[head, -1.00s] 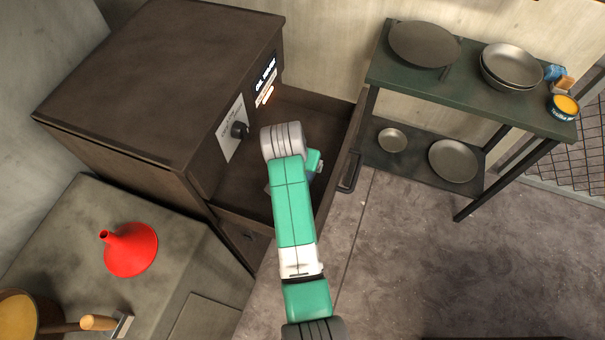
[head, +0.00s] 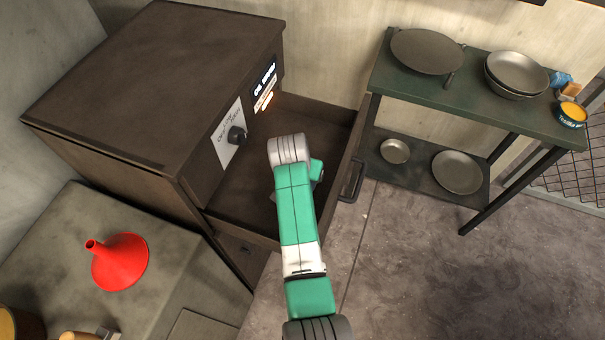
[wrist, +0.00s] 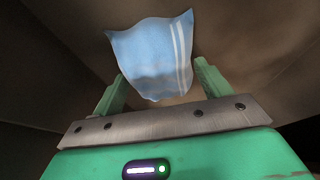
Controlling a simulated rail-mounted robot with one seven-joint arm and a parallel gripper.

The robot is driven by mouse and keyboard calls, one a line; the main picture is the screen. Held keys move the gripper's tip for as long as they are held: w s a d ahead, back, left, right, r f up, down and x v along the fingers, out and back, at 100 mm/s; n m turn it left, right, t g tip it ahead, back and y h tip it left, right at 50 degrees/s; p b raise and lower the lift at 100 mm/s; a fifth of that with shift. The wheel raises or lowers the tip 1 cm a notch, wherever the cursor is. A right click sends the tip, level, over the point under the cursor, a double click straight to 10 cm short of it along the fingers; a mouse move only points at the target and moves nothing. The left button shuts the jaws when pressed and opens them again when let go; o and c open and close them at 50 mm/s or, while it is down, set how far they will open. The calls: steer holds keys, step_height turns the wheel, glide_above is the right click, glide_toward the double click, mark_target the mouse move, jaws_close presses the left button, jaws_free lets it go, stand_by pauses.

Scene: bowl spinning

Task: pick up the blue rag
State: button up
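The blue rag (wrist: 150,52), light blue with white stripes near its right edge, shows in the wrist view just ahead of my gripper (wrist: 162,88). The two green fingers stand apart, with the rag's lower edge between them in the picture. I cannot tell whether they touch it. In the head view my arm reaches into the open drawer (head: 335,114) of the dark brown cabinet. There my fingers and the rag in front of them are hidden by the arm.
The drawer's walls surround my gripper. A green shelf (head: 440,98) at right holds pans, a yellow-topped tin (head: 571,114) and a small blue item (head: 561,79).

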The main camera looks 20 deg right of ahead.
steer(key=c, duration=0.8)
step_height(320, 180, up, 10)
steer(key=p, duration=0.4)
